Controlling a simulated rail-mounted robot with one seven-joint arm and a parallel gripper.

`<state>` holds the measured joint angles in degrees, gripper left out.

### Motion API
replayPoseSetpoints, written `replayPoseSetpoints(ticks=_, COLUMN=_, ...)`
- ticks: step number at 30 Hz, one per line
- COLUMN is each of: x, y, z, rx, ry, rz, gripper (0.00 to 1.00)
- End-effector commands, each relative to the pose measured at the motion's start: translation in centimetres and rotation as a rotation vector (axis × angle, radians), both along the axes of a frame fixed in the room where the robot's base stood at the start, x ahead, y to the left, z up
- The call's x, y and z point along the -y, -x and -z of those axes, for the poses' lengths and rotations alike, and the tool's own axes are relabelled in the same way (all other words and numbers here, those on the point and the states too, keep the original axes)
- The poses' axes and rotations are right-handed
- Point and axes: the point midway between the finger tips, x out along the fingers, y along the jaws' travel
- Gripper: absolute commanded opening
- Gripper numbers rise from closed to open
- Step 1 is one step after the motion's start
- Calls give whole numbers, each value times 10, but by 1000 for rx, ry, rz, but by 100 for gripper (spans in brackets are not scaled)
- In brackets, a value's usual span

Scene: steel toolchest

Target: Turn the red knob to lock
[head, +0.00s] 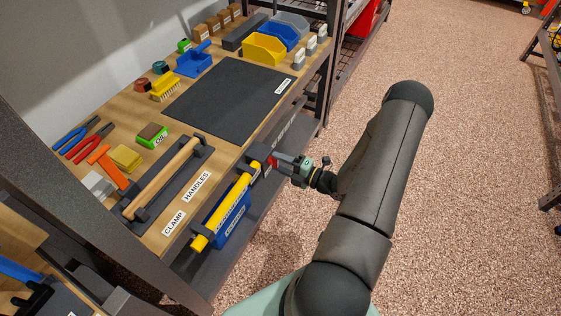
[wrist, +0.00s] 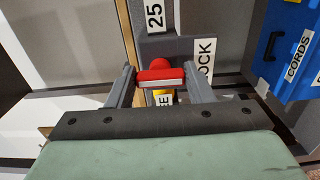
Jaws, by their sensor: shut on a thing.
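The red knob (wrist: 160,73) sits on a grey block on the front of the bench, in the middle of the wrist view, with its bar lying level across the picture. A sliver of red knob (head: 274,160) also shows in the head view at the gripper's tip. My gripper (wrist: 160,78) is shut on the knob, one finger at each end of its bar. In the head view, my gripper (head: 277,162) reaches in from the right. A label ending in "OCK" (wrist: 205,62) stands right of the knob. A partly hidden label reading "EE" (wrist: 163,99) shows below it.
The wooden bench top (head: 160,226) holds tools, bins and a dark mat (head: 227,100). Open floor (head: 470,150) lies to the right.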

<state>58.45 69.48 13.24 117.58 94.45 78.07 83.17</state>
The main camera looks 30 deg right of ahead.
Motion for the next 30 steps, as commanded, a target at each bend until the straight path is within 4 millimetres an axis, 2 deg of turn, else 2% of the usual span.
replayPoseSetpoints(ticks=12, x=-1, y=2, z=2, rx=-9, ry=-8, rz=-2, gripper=24)
replayPoseSetpoints(ticks=13, x=-1, y=2, z=2, rx=-9, ry=-8, rz=-2, gripper=53)
replayPoseSetpoints(ticks=15, x=-1, y=1, z=1, rx=-8, ry=-7, rz=-2, gripper=69)
replayPoseSetpoints(ticks=25, x=1, y=3, z=1, rx=-5, ry=-5, rz=0, gripper=69)
replayPoseSetpoints(ticks=30, x=14, y=20, z=1, rx=-6, ry=-5, rz=2, gripper=69)
